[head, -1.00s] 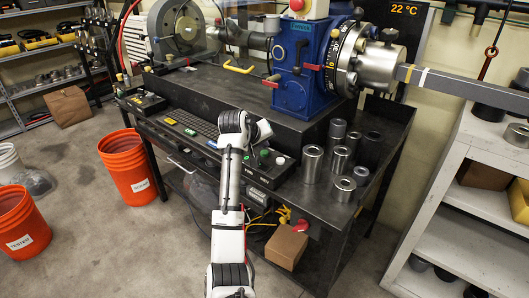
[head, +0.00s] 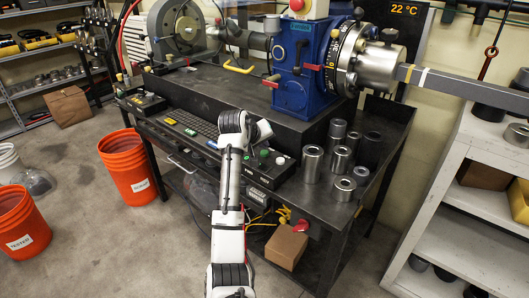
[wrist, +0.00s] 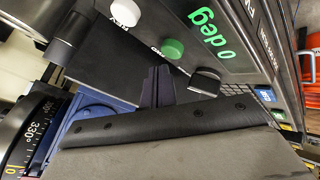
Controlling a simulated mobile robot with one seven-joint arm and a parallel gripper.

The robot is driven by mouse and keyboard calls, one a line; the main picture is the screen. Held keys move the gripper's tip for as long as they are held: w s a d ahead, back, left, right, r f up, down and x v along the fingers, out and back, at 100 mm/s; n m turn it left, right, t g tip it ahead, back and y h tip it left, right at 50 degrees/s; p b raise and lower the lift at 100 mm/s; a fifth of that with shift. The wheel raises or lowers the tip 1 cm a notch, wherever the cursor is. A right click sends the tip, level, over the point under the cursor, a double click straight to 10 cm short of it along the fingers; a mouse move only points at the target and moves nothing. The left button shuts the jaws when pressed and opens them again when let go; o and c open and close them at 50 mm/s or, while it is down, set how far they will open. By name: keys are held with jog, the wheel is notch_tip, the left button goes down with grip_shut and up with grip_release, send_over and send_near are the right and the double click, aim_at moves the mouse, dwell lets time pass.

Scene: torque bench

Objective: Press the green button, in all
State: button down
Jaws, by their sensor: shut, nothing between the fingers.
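The green button (head: 264,153) is a small round cap on the black control panel (head: 262,172) at the front of the bench. In the wrist view the green button (wrist: 172,48) stands out from the panel between a white button (wrist: 125,12) and a black knob (wrist: 205,80). My gripper (wrist: 158,70) shows there as two dark fingers held together, empty, with their tips just below the green button in the picture. I cannot tell their distance in depth; no contact is visible. In the head view my wrist is above the panel and the fingers are hidden.
A green "0 deg" display (wrist: 208,30) is beside the button. A keyboard (head: 200,126) lies left of my wrist, and several metal sockets (head: 341,160) stand to the right. The blue gearbox (head: 300,70) rises behind. A cardboard box (head: 287,247) sits low in front.

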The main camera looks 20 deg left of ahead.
jog(key=shift+f, duration=0.2)
jog(key=shift+f, duration=0.25)
